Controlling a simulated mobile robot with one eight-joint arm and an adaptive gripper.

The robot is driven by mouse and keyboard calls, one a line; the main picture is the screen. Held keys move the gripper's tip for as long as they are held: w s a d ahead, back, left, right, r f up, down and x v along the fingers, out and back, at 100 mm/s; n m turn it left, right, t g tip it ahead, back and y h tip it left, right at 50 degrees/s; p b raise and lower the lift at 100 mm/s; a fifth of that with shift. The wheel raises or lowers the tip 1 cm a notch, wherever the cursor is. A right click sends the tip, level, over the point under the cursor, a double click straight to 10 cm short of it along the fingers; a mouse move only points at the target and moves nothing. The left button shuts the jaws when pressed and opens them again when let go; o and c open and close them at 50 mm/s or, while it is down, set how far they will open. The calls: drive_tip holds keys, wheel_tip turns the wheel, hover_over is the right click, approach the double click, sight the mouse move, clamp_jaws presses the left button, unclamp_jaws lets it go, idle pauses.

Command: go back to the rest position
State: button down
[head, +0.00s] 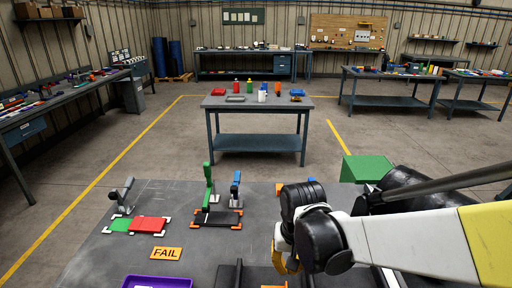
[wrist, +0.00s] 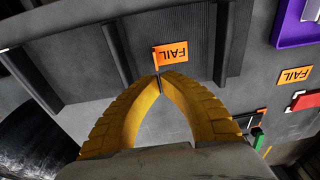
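My gripper (wrist: 160,80) has two yellow curved fingers whose tips meet, with only a thin dark line between them. In the head view my gripper (head: 284,262) hangs over the near edge of the dark table, partly hidden by my wrist. An orange FAIL sign (wrist: 172,55) appears just beyond the fingertips, above a dark surface between raised dark rails. I see nothing clearly held, and I cannot tell whether the tips touch the sign.
A second FAIL sign (head: 166,253) lies on the dark table (head: 130,262), beside a purple tray (head: 156,281). Lever clamps with a red block (head: 147,225) and a black plate (head: 218,219) stand behind. A green box (head: 366,168) is near my arm. Floor is open beyond.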

drive_tip(key=s+d+r+t+b, duration=0.3)
drive_tip(key=s+d+r+t, duration=0.2)
drive_tip(key=s+d, duration=0.5)
drive_tip(key=shift+d+r+t, duration=0.25)
drive_tip(key=shift+r+t, duration=0.05)
drive_tip(key=shift+r, duration=0.8)
